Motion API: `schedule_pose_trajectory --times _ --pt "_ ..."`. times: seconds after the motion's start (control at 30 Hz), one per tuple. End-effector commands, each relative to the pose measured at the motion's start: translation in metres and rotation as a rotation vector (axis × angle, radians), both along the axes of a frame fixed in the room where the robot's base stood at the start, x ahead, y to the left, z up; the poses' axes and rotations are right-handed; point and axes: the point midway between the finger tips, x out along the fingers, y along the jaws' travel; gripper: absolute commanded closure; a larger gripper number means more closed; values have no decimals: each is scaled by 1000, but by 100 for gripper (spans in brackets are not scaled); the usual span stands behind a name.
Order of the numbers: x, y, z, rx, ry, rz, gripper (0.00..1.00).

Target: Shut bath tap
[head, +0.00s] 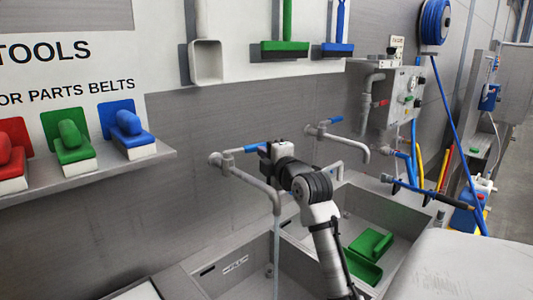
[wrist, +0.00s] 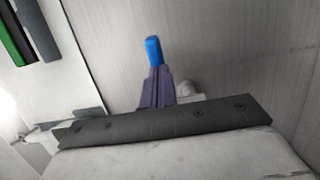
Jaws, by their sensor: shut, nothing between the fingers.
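Two grey wall taps with blue levers show in the head view. The nearer tap (head: 242,174) stands over the left basin, and a thin pale stream of water (head: 276,250) runs down from its spout. Its blue lever (head: 251,147) points right, towards my gripper (head: 266,150). The farther tap (head: 345,140) has its blue lever (head: 337,119) pointing right, and no stream shows under it. In the wrist view my gripper (wrist: 155,76) is shut and empty, with a blue lever end (wrist: 153,50) just beyond its fingertips. I cannot tell whether they touch.
The left basin carries a small label (head: 235,264). The right basin holds green items (head: 372,243). A shelf (head: 90,175) with red, green and blue brushes juts out at left. A pipe panel (head: 400,97), a blue hose reel (head: 435,22) and a spray lance (head: 425,193) are at right.

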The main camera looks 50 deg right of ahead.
Motion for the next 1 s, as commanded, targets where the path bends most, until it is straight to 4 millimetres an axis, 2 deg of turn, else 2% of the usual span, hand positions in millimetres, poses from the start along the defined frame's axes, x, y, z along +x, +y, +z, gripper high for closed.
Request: schedule_pose_trajectory --times 0.27,0.67,1.0 --pt "3 -3 -5 3 2 34 100" --pt "18 -14 -3 4 -1 296 100" --pt "22 -18 0 0 -1 300 100"
